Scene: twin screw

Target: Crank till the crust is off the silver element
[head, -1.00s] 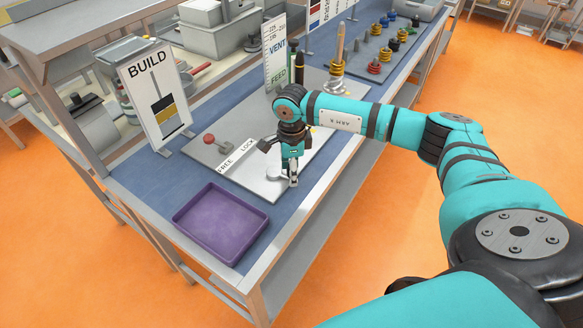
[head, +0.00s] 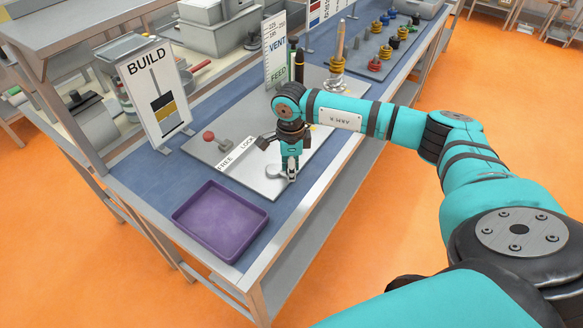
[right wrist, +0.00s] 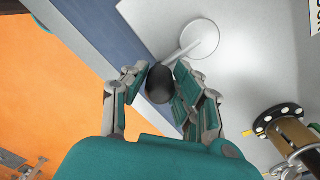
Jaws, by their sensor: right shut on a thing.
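My right gripper (head: 291,177) is shut on the black knob (right wrist: 160,84) of the crank. It points down at the near edge of the grey plate. In the right wrist view my gripper (right wrist: 160,80) has a finger on each side of the knob. A thin crank arm (right wrist: 186,54) runs from the knob to a round pale hub (right wrist: 201,38) on the plate. My left gripper is not in view.
A purple tray (head: 220,187) lies left of the plate (head: 259,183). A red-knobbed lever (head: 209,136) stands by the FREE/LOCK strip (head: 236,156). The BUILD sign (head: 152,85), VENT/FEED gauge (head: 276,50) and a post with gold rings (head: 336,65) stand farther back.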

